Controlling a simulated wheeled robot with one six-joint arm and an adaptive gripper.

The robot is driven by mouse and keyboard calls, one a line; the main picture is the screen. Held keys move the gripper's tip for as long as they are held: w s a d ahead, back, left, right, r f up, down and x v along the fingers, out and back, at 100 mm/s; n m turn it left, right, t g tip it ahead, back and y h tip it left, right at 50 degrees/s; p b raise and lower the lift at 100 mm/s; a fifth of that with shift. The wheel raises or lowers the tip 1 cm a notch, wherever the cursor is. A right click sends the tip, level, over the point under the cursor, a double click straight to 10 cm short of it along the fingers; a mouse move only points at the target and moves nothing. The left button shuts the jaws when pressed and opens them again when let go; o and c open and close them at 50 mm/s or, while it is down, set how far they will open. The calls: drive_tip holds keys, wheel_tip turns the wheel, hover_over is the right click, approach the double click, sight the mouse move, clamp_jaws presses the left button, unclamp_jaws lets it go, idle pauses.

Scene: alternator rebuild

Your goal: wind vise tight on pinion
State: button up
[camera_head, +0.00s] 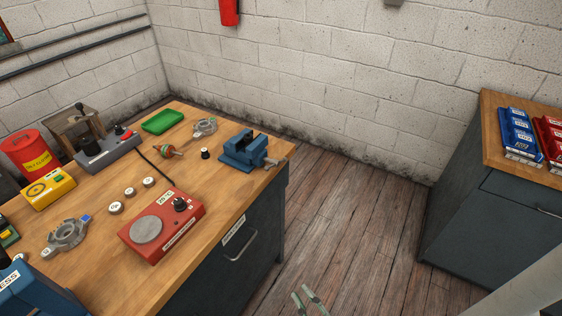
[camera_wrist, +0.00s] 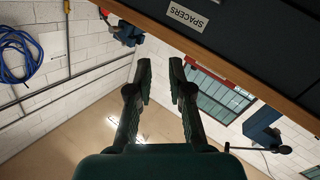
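The blue vise (camera_head: 240,153) sits at the right end of the wooden bench, by its back corner. Its screw and handle (camera_head: 271,163) stick out past the right side. I cannot make out anything between its jaws. A small dark cylindrical part (camera_head: 205,154) stands just left of the vise; I cannot tell whether it is the pinion. My gripper (camera_head: 307,297) shows at the bottom of the head view, over the floor and well away from the vise. In the wrist view my gripper (camera_wrist: 161,65) is open, with nothing between its fingers.
The bench (camera_head: 215,215) also carries a red device (camera_head: 160,228), a green tray (camera_head: 162,121), a grey machine (camera_head: 107,152) and several small parts.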

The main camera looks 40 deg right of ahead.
drive_tip(key=w+d+n+t+h, duration=0.1)
drive_tip(key=w+d, duration=0.2)
drive_tip(key=w, duration=0.4)
drive_tip(key=w+d+n+h, duration=0.1)
drive_tip(key=w+d+h, duration=0.1)
drive_tip(key=w+d, duration=0.3)
drive_tip(key=n+t+h, duration=0.1)
drive_tip(key=h, duration=0.1)
approach(282, 161)
drive_tip(key=shift+n, duration=0.3)
drive_tip(key=x, duration=1)
drive_tip(key=shift+w+d+f, duration=0.1)
drive_tip(key=shift+w+f, duration=0.1)
drive_tip(key=shift+f, duration=0.05)
clamp_jaws()
